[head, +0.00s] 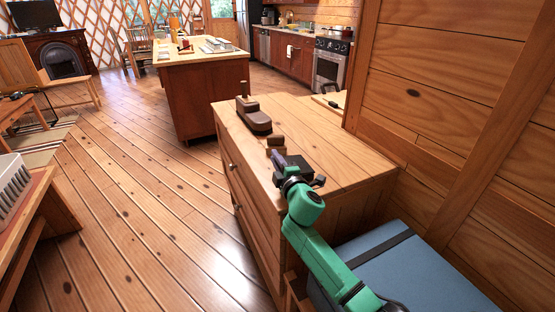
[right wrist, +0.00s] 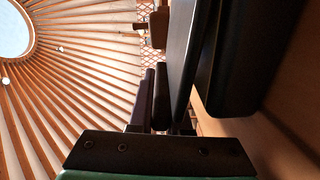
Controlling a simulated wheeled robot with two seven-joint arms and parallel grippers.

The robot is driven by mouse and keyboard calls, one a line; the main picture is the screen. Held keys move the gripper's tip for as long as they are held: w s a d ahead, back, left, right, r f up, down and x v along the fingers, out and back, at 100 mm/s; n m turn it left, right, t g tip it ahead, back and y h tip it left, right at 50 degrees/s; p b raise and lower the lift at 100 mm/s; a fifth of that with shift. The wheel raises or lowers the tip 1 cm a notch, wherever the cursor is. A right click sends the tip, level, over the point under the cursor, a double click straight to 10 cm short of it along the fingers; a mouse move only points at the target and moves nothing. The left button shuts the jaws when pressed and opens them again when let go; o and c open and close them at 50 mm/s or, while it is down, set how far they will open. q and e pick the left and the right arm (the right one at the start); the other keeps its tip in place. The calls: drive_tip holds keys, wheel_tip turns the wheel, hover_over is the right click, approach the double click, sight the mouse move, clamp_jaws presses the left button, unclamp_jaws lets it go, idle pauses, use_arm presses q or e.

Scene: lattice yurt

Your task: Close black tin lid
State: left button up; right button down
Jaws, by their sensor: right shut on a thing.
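The black tin (head: 292,160) is on the near part of the wooden dresser top, small and partly hidden by my right gripper (head: 301,180). In the right wrist view a long dark panel, seemingly the tin's lid (right wrist: 184,50), runs up the middle. A thicker dark body, seemingly the tin itself, shows beside it on the right (right wrist: 236,60). My right gripper is at the tin and shut on a dark part of it, seemingly the lid. How far the lid stands open cannot be told. My left gripper is not in view.
The dresser (head: 340,155) also holds a dark brown item (head: 254,118) and a small brown block (head: 275,142) behind the tin. A wooden wall (head: 455,110) rises on the right. A blue box (head: 415,275) is at the lower right. Open floor lies left.

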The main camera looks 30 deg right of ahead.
drive_tip(key=shift+f, duration=0.15)
idle(0.3)
drive_tip(key=c, duration=0.9)
unclamp_jaws()
drive_tip(key=shift+o, duration=0.2)
drive_tip(key=shift+s, duration=0.1)
drive_tip(key=s, duration=0.4)
drive_tip(key=s+a, duration=0.1)
drive_tip(key=s, duration=0.9)
drive_tip(key=shift+s+a+b, duration=0.15)
drive_tip(key=shift+a+b, duration=0.15)
drive_tip(key=shift+b, duration=0.05)
